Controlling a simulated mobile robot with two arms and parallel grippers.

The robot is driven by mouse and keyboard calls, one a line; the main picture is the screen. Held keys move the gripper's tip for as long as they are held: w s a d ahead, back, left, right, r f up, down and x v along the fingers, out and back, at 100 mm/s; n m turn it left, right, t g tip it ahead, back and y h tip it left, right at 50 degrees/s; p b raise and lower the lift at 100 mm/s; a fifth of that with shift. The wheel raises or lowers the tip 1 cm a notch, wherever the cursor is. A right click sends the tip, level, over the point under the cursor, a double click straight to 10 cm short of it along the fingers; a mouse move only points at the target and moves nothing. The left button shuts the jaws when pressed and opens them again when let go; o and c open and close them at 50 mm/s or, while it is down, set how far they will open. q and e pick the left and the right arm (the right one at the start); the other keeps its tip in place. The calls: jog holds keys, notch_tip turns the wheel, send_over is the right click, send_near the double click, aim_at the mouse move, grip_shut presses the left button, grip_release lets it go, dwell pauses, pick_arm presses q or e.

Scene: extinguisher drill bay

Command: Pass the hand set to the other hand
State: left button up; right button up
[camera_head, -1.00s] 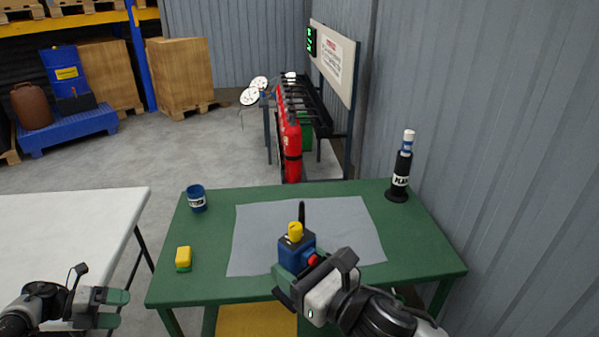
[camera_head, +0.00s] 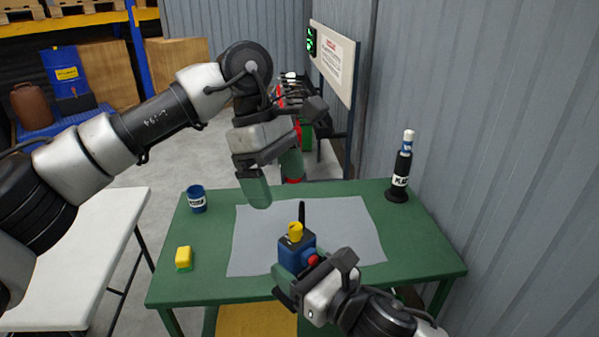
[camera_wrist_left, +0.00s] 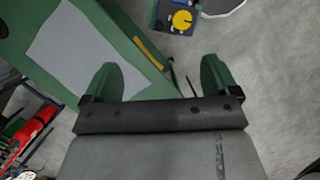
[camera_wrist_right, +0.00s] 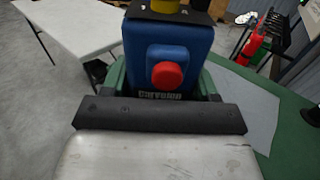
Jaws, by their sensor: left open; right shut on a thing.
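The hand set (camera_head: 293,256) is a blue box with a yellow knob on top, a red button on its side and a black antenna. My right gripper (camera_head: 300,280) is shut on it and holds it over the front part of the grey mat (camera_head: 345,225). The right wrist view shows its blue body (camera_wrist_right: 165,50) between the fingers. My left gripper (camera_head: 276,178) is open and empty, higher up, beyond the hand set. In the left wrist view the hand set (camera_wrist_left: 161,16) is at the top edge, apart from the open fingers (camera_wrist_left: 160,75).
The green table (camera_head: 425,255) carries a blue cup (camera_head: 197,201), a yellow and green block (camera_head: 184,259) and a dark labelled bottle-like thing (camera_head: 401,172). A white table (camera_head: 65,290) stands at left. A corrugated wall (camera_head: 500,130) rises on the right.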

aim_at(299, 238)
pick_arm(q)
jog(key=s+d+r+m+y, duration=0.1)
jog(key=s+d+r+m+t, duration=0.1)
jog(key=s, duration=0.1)
jog(key=s+d+r+m+t+y, duration=0.1)
jog(key=s, duration=0.1)
jog(key=shift+r+y, duration=0.3)
pick_arm(e)
jog(key=shift+s+r, duration=0.1)
pick_arm(q)
jog(key=shift+s+m+t, duration=0.15)
jog(key=shift+m+t, duration=0.15)
jog(key=shift+m, duration=0.1)
notch_tip(299, 238, down, 12)
jog(key=shift+r, duration=0.15)
jog(key=c, duration=1.2)
pick_arm(e)
jog(key=shift+a, duration=0.1)
pick_arm(q)
jog(key=shift+c, duration=0.4)
pick_arm(e)
jog(key=o, duration=1.3)
